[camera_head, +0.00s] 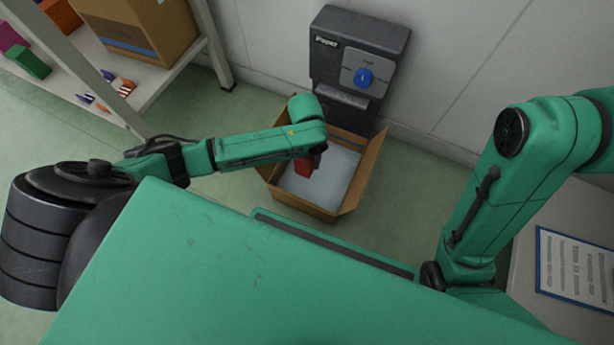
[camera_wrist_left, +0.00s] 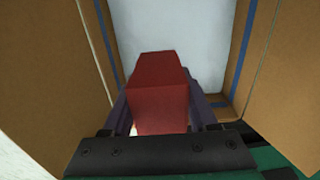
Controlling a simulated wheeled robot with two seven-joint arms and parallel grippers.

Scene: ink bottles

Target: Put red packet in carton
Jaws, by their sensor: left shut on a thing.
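The red packet (camera_head: 304,167) is held by my left gripper (camera_head: 316,157) over the open carton (camera_head: 301,205) in the head view. In the left wrist view the red packet (camera_wrist_left: 160,90) sits between the two fingers of my left gripper (camera_wrist_left: 163,112), which is shut on it. The carton (camera_wrist_left: 50,70) shows there with its brown walls on both sides and a pale inner floor beyond the packet. I cannot tell how far the packet is above that floor. My right arm is at the right of the head view, but its gripper is not in view.
A shelf (camera_head: 160,95) at upper left holds a cardboard box (camera_head: 150,30) and several small coloured items. A clipboard with paper (camera_head: 575,268) lies on a grey surface at right.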

